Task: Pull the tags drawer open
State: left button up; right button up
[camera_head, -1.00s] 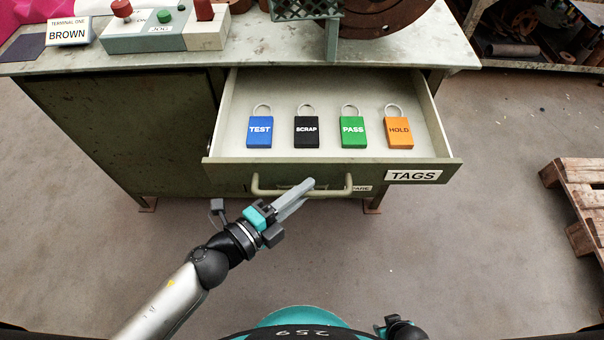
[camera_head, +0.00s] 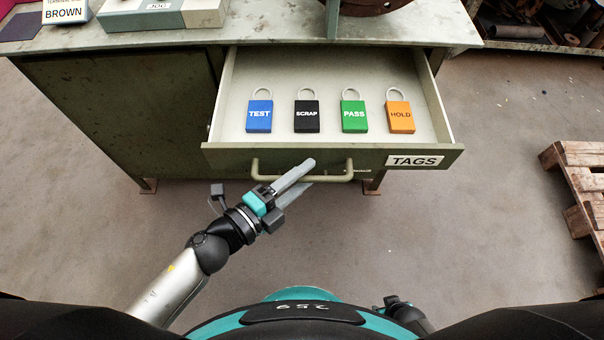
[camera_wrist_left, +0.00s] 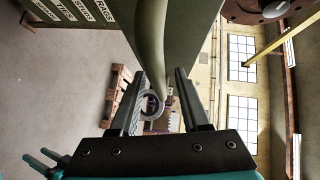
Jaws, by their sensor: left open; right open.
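The TAGS drawer (camera_head: 225,155) stands pulled out from the green bench, its white label at the right of its front. Inside lie a blue TEST tag (camera_head: 259,117), a black SCRAP tag (camera_head: 306,117), a green PASS tag (camera_head: 354,117) and an orange HOLD tag (camera_head: 400,117). The pale green bar handle (camera_head: 340,177) is on the drawer front. My left gripper (camera_head: 307,173) is open at the handle. In the left wrist view the handle (camera_wrist_left: 150,50) runs between its two spread fingers. My right gripper (camera_head: 392,305) is low at the bottom edge, mostly hidden by my body.
A wooden pallet (camera_head: 585,185) lies on the floor at the right. The floor between drawer and pallet is clear.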

dwell(0.3)
pick_arm(q)
jog(key=p+v, duration=0.1)
jog(key=v, duration=1.4)
pick_arm(e)
jog(key=shift+s+d+r, duration=0.15)
jog(key=shift+s+d, duration=0.55)
jog(key=shift+s, duration=0.2)
pick_arm(q)
jog(key=shift+s, duration=0.15)
pick_arm(e)
jog(key=shift+a, duration=0.25)
